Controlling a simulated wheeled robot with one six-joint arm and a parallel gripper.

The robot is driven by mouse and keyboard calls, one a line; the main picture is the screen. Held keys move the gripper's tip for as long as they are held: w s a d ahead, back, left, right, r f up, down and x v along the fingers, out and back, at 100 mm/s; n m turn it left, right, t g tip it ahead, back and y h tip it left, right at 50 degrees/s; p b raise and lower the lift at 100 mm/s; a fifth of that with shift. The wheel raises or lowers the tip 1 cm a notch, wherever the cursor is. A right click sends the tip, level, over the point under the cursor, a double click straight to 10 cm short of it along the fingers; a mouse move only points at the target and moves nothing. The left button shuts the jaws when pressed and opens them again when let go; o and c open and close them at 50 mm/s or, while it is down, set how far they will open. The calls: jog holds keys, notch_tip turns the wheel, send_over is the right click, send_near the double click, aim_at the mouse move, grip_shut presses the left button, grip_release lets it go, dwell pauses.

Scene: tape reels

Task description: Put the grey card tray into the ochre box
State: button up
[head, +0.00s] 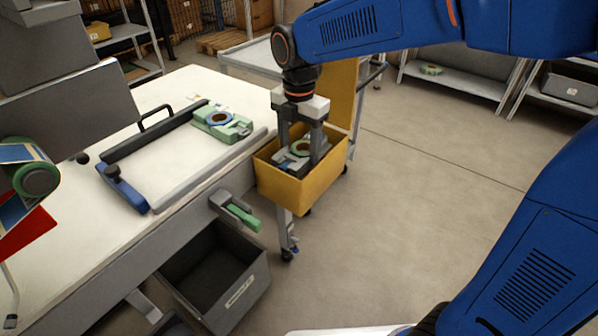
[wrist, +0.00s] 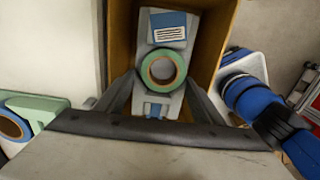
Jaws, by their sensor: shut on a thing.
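The grey card tray (head: 290,164) carries a green tape reel and is inside the ochre box (head: 302,192), between its walls. It also shows in the wrist view (wrist: 172,32), with a blue-and-white label above the reel. My gripper (head: 301,152) points down into the box, with one finger on each side of the tray, and is shut on it. The wrist view shows the box wall (wrist: 214,50) around the tray. Whether the tray touches the box floor is hidden.
The box's raised flap (head: 341,92) stands at its back. A white worktable (head: 170,85) on the left holds a blue-and-black frame tool (head: 130,190) and a pale green tray with a blue-rimmed reel (head: 222,121). An open grey drawer (head: 240,298) is below. The floor at right is clear.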

jog(key=shift+f, duration=4.2)
jog(key=shift+f, duration=0.15)
jog(key=o, duration=1.1)
jog(key=shift+o, duration=0.2)
notch_tip(320, 180, up, 12)
jog(key=shift+r, duration=0.15)
